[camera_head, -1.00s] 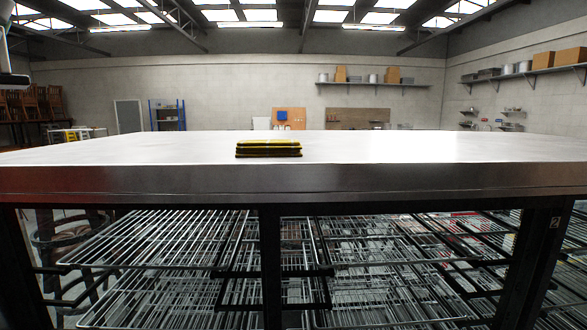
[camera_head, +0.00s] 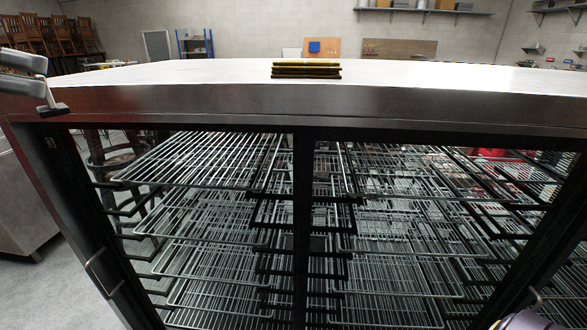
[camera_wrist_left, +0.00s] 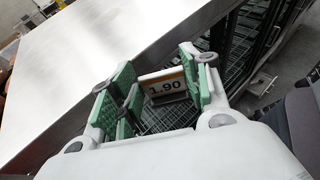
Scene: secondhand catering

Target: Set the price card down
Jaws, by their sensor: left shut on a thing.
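In the head view the left gripper (camera_head: 48,96) is at the left edge, by the left end of the steel counter top (camera_head: 190,75). The card cannot be clearly made out there. In the wrist view the counter top (camera_wrist_left: 90,50) lies to the left of the card, and wire racks show behind and below the card.
A yellow and black flat stack (camera_head: 306,70) lies mid-counter. The counter top around it is bare. Below the counter front edge, a dark-framed cabinet holds several wire racks (camera_head: 200,215). Stacked wooden chairs (camera_head: 50,40) stand at the back left.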

